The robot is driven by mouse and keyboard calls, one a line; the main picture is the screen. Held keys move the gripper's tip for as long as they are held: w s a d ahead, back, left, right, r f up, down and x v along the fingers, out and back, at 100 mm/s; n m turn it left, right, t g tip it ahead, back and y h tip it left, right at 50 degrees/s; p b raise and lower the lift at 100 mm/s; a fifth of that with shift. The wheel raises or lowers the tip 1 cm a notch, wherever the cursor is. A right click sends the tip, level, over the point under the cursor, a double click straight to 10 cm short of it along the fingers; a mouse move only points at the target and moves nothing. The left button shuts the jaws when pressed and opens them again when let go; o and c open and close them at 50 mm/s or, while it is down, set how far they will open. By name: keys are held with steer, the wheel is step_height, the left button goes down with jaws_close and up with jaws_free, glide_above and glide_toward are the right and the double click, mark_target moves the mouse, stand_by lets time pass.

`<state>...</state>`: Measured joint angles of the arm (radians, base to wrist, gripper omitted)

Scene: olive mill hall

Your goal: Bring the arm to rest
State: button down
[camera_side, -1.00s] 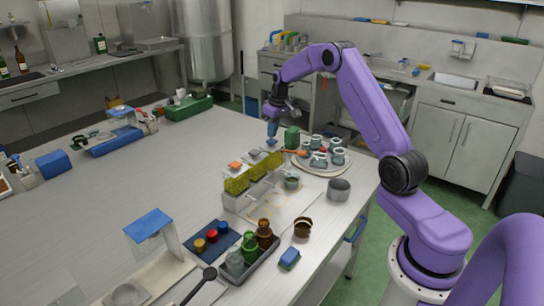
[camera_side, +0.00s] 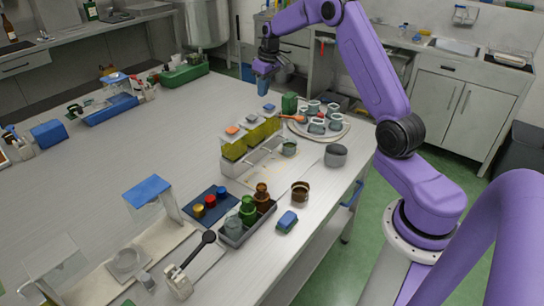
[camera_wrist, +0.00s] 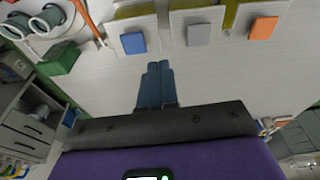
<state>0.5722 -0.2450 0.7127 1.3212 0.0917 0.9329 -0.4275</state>
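My gripper (camera_side: 264,84) hangs above the table's far edge, clear of everything below it. In the wrist view its two blue fingers (camera_wrist: 155,85) lie side by side, shut, with nothing seen between them. The blue piece also shows in the side view (camera_side: 269,107), below and right of my gripper.
A green box (camera_side: 289,103) and a round tray (camera_side: 338,131) with several small cups stand right of the rack. A grey bowl (camera_side: 336,155), a brown cup (camera_side: 300,191) and a dark bottle tray (camera_side: 235,237) stand nearer. The table's left middle is clear.

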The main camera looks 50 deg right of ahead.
steer(key=s+a+r+n, duration=0.2)
steer(key=s+a, duration=0.4)
steer(key=a, duration=0.3)
steer(key=s+a+r+n+g, duration=0.1)
steer(key=s+a+r+n, duration=0.1)
steer(key=s+a, duration=0.5)
steer(key=s+a+r+n, duration=0.2)
steer(key=s+a, duration=0.2)
steer(key=a, duration=0.7)
steer(key=s+f+n+g, duration=0.1)
steer(key=s+n, duration=0.5)
steer(key=s, duration=1.9)
steer(key=shift+s+f, duration=0.25)
steer(key=shift+f, duration=0.3)
